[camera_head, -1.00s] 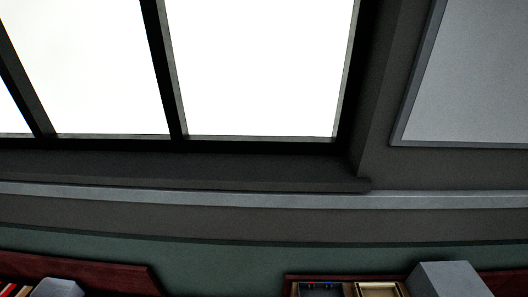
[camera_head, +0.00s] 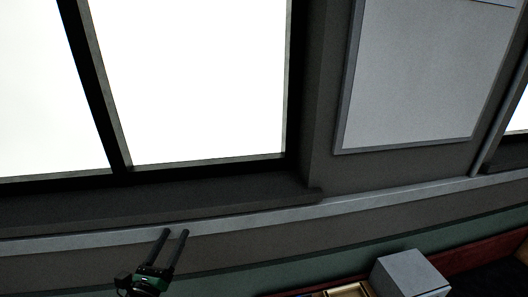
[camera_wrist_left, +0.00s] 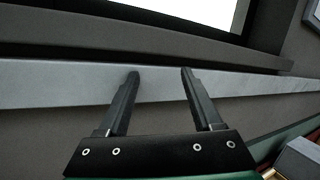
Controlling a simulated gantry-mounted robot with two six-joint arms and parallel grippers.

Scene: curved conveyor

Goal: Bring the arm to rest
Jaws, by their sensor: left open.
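My left gripper (camera_head: 174,234) is raised at the lower left of the head view, its two dark fingers pointing up in front of the wall. In the left wrist view the same gripper (camera_wrist_left: 158,72) shows its two fingers apart, with nothing between them but the wall and its grey rail behind. It is open and empty. My right gripper is in neither view.
A grey box (camera_head: 410,273) stands at the lower right, beside a light wooden tray (camera_head: 348,291). A bright window (camera_head: 190,80) and a framed grey board (camera_head: 425,75) are on the wall. No obstacle shows close around the left gripper.

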